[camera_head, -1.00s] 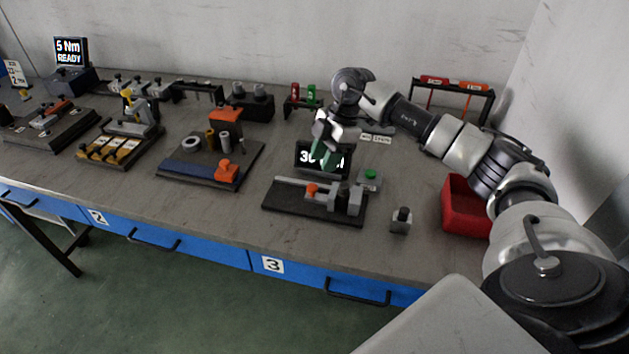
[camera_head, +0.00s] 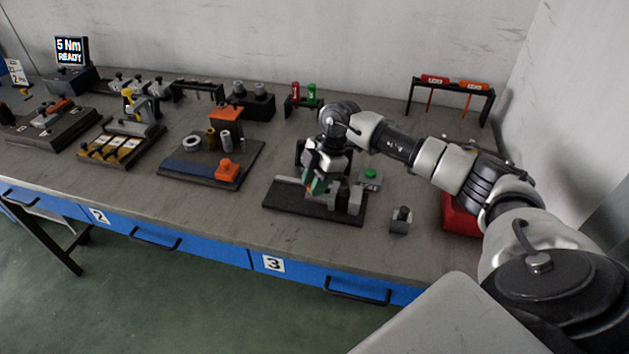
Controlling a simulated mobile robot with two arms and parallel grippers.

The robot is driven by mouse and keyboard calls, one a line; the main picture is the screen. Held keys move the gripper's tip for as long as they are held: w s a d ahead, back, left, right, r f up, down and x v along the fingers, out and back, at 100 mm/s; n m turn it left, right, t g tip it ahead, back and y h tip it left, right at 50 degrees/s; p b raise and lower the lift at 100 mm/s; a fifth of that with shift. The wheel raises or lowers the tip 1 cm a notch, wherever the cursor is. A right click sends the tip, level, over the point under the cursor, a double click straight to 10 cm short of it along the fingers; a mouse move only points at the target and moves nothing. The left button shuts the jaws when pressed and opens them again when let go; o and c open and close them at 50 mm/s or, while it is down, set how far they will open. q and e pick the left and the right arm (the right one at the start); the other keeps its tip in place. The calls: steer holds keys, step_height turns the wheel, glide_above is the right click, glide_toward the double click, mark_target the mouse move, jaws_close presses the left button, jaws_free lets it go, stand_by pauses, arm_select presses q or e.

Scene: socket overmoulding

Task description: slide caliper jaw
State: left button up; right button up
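The caliper fixture is a dark base plate (camera_head: 285,204) with a grey rail (camera_head: 287,181) along it and grey blocks (camera_head: 349,199) at its right end. Whether the fingers are closed on the knob cannot be made out. My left gripper is not in view.
A green button (camera_head: 371,174) stands behind the fixture's right end. A small grey block with a dark top (camera_head: 401,221) and a red bin (camera_head: 459,217) are to the right. The front bench strip is clear.

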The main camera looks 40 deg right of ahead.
steer(key=shift+w+a+r+p, duration=0.15)
steer(key=shift+w+a+p, duration=0.2)
steer(key=shift+w+a, duration=0.85)
jaws_close()
steer(key=shift+d, duration=0.15)
steer(key=o, duration=0.7)
jaws_free()
steer(key=shift+w, duration=0.2)
